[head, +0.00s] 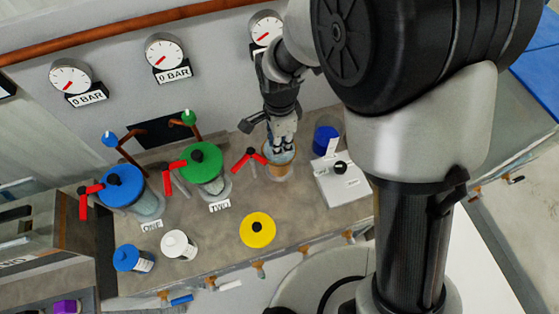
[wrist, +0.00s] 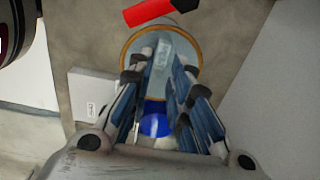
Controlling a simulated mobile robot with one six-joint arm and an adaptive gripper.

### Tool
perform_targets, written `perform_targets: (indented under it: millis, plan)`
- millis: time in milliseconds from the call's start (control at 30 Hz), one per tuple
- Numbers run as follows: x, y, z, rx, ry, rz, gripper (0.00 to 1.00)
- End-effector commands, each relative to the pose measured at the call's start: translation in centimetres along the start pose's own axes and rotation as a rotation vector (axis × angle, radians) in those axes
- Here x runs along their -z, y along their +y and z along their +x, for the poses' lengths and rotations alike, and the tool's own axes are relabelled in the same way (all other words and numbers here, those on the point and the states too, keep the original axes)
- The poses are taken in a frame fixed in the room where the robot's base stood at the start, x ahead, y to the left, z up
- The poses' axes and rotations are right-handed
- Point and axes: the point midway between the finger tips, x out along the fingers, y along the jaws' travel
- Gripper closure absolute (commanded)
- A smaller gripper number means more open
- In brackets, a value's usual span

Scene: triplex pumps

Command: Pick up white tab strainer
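My gripper (head: 282,148) points down over the third pump's uncovered canister (head: 277,172), at the right of the pump row. In the wrist view my gripper (wrist: 161,68) has its two fingers apart, over the round canister rim (wrist: 127,46). A pale, whitish tab (wrist: 161,52) shows inside the canister between the fingers; it looks like the strainer's tab. I see no clear grip on it. The strainer's body is hidden in the canister and behind my fingers. In the head view my fingers cover the tab.
A red-handled valve (head: 250,157) stands close left of the canister. A white box (head: 342,184) and a blue cylinder (head: 326,140) stand close right. A yellow lid (head: 258,230) lies in front. Pumps with green (head: 201,162) and blue (head: 121,185) lids stand left.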

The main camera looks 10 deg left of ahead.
Motion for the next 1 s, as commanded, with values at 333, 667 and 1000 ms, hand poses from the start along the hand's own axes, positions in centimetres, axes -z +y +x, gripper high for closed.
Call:
perform_targets:
  millis: [333,667,1000]
  plan:
    - [0.0,-0.1,4.6,-0.001,0.000,0.000,0.82]
    - [0.0,-0.1,4.4,0.000,0.000,0.000,0.92]
    - [0.0,-0.1,4.4,0.000,0.000,0.000,1.00]
